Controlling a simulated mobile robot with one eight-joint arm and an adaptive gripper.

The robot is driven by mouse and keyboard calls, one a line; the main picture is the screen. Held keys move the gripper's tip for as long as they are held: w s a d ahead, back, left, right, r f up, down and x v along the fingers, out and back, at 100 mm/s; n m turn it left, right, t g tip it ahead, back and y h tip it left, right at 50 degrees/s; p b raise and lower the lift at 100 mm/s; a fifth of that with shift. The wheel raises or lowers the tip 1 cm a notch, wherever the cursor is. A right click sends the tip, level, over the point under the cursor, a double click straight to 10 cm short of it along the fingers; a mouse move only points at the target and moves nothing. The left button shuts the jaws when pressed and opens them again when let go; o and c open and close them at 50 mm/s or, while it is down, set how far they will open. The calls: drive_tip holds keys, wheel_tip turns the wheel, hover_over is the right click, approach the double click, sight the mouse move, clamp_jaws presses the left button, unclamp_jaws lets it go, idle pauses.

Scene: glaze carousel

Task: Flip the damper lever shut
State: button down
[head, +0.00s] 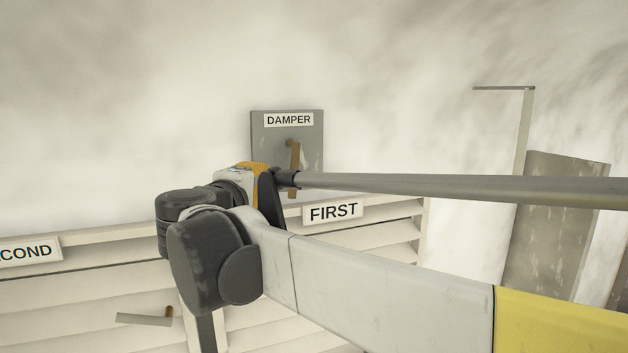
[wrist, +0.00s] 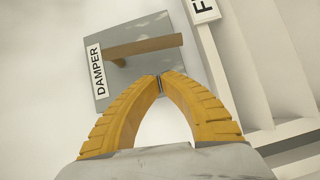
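The damper is a grey square plate (head: 262,135) with a white DAMPER label, on a pale wall. Its brown lever (head: 294,152) points down from below the label; my arm hides part of it. In the wrist view the lever (wrist: 145,47) runs across the plate (wrist: 150,27), from near the label past the opposite edge. My gripper (wrist: 160,84) has its yellow fingertips together with nothing visible between them. The tips show beside the lever's long side, with a small gap in the picture. I cannot tell their depth from the plate.
A slatted cream unit labelled FIRST (head: 333,212) lies below the damper, with another label ending in COND (head: 26,252) to its left. A grey bar with a brown end (head: 145,319) sticks out lower left. A worn grey panel (head: 556,225) stands at right.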

sight(291, 168)
drive_tip(key=d, duration=0.1)
drive_tip(key=w+d, duration=0.1)
drive_tip(key=shift+w+d, duration=0.15)
drive_tip(key=shift+d, duration=0.15)
drive_tip(key=shift+w+f, duration=0.1)
drive_tip(key=shift+d, duration=0.1)
drive_tip(key=shift+w+d+f, duration=0.25)
drive_tip(key=shift+w+d, duration=0.1)
drive_tip(key=shift+d, duration=0.25)
drive_tip(key=shift+a, duration=0.1)
